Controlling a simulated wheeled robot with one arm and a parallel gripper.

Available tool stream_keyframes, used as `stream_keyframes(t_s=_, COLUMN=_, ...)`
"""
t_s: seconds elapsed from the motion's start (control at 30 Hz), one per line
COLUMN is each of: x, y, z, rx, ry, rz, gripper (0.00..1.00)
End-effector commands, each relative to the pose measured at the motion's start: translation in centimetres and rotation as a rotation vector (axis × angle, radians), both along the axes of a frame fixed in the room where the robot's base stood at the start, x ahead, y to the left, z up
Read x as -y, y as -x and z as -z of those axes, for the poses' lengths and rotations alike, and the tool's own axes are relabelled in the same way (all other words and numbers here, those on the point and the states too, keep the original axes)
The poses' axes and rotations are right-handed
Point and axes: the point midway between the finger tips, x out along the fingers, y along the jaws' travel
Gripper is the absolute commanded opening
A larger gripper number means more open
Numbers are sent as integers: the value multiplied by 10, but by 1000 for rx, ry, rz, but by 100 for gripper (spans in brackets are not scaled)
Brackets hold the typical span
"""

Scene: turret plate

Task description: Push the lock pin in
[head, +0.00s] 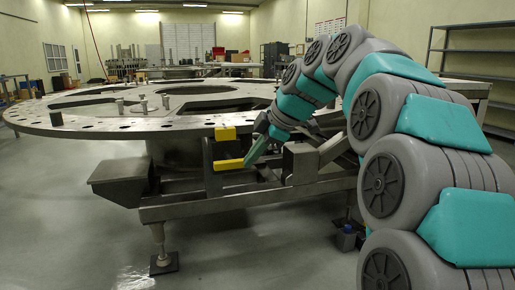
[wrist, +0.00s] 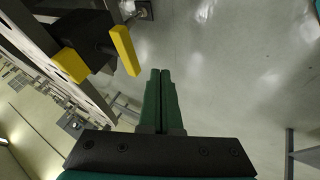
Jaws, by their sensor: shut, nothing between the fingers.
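The round steel turret plate (head: 90,128) spans the left and middle of the head view. At its near edge is a bracket with an upper yellow piece (head: 225,133) and a lower yellow bar (head: 228,164). In the wrist view are a yellow bar (wrist: 125,50) and a yellow block (wrist: 70,65) on a dark housing (wrist: 88,38). I cannot tell for sure which part is the lock pin. My gripper (head: 249,163) is shut and empty, its tips close to the right end of the lower yellow bar. In the wrist view, my gripper (wrist: 160,71) is right of and below the yellow bar, apparently apart from it.
A steel support frame (head: 230,205) with a levelling foot (head: 163,262) stands under the plate. A grey box-shaped beam end (head: 122,180) juts out at the left. Small upright pins (head: 143,104) stand on the plate. The floor (head: 60,225) in front is clear.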

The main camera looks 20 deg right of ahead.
Motion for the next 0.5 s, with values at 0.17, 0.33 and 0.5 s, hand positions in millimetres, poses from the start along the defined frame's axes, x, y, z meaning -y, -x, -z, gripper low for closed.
stream_keyframes(t_s=0.17, x=-10, y=-13, z=23, rx=-4, ry=0, rz=1, gripper=0)
stream_keyframes(t_s=0.33, x=-18, y=-23, z=40, rx=-1, ry=0, rz=1, gripper=0)
stream_keyframes(t_s=0.5, x=-18, y=-39, z=38, rx=0, ry=-1, rz=2, gripper=0)
